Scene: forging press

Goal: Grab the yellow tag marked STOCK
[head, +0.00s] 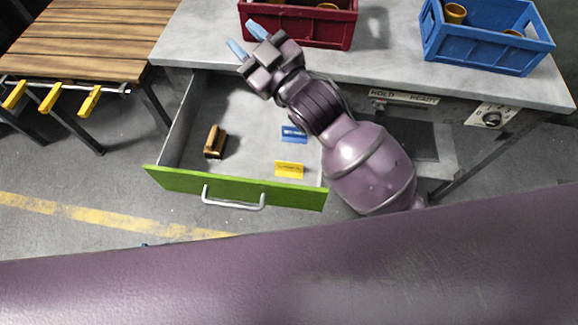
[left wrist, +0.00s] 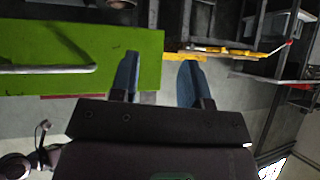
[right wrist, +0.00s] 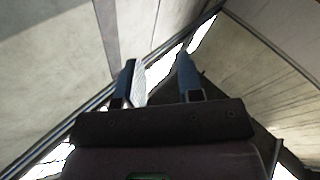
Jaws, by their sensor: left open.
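A small yellow tag (head: 289,169) is in the open drawer, near its green front (head: 170,180) and right side; its lettering is too small to read. A blue tag (head: 294,134) is just behind it. My right gripper (head: 246,40) is raised over the back of the drawer, up and left of the tags in the head view. It is open and empty, also in the right wrist view (right wrist: 158,65). My left gripper (left wrist: 159,65) is open and empty, with the green drawer front to its left in the left wrist view. The head view does not show it.
A wooden block-like object (head: 215,142) lies in the drawer's left part. The drawer handle (head: 233,201) sticks out in front. A red crate (head: 300,30) and a blue crate (head: 480,48) stand on the grey bench (head: 390,55). A slatted table (head: 90,40) with yellow-handled clamps (head: 50,97) is at left.

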